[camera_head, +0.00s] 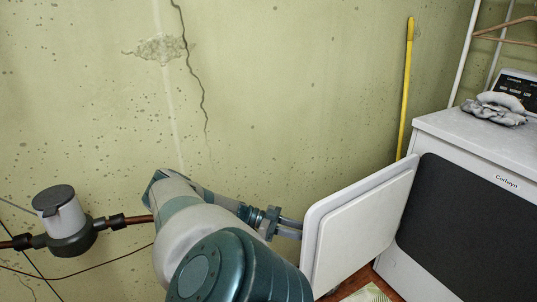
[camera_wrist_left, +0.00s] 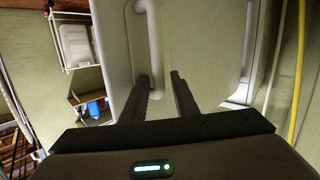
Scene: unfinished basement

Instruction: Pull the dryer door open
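The white dryer (camera_head: 445,126) stands at the right of the head view, its dark front (camera_head: 470,225) in sight. Its white door (camera_head: 360,230) stands swung out from the dryer's left side, wide open. My left gripper (camera_head: 290,226) is at the door's free edge, its fingertips partly hidden behind the door. In the left wrist view, the pale door handle (camera_wrist_left: 152,40) runs down between the two dark fingers of the left gripper (camera_wrist_left: 163,85). The fingers are apart, with the handle nearer the left finger and a gap to the right one. My right gripper is not in view.
A grey cloth (camera_head: 495,108) lies on the dryer. A yellow pole (camera_head: 405,90) leans on the cracked wall behind the door. A pipe with a grey meter (camera_head: 65,220) runs along the wall at left. A patterned mat (camera_head: 367,294) lies on the floor below the door.

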